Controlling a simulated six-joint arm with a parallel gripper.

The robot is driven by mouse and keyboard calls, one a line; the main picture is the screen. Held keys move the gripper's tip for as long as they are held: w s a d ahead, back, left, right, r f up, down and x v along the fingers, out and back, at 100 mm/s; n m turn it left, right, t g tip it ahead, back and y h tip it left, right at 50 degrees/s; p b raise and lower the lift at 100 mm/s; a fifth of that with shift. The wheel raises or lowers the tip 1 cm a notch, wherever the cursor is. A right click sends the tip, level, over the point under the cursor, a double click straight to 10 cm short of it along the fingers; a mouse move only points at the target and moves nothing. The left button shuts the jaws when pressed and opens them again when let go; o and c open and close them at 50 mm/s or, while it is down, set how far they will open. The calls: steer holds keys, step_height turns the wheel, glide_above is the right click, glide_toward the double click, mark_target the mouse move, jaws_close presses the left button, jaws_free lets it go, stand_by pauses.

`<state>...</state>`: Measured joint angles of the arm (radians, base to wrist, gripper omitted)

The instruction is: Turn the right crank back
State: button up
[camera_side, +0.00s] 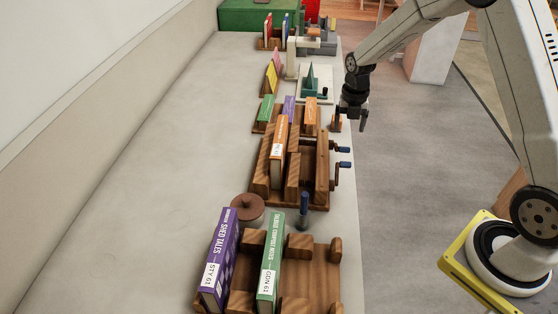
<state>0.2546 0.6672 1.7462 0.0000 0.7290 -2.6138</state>
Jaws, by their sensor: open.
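A wooden book press (318,200) stands mid-table, with an orange book (279,140) upright in it. Two dark cranks with blue handles stick out from its right side: a farther crank (342,149) and a nearer crank (344,165). The picture alone does not show which one counts as the right crank. My gripper (352,120) points down beyond the far end of the press, near the table's right edge. It is open and empty, apart from both cranks.
A wooden rack (325,265) with purple and green books is in front, near a brown round-lidded pot (248,207) and a blue-handled tool (304,208). More racks and a green box (240,15) stand behind. The table's left side is clear.

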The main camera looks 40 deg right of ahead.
mark_target(345, 147)
steer(key=shift+f, duration=0.1)
steer(key=shift+f, duration=3.8)
steer(key=c, duration=1.1)
steer(key=shift+s+d, duration=0.1)
jaws_close()
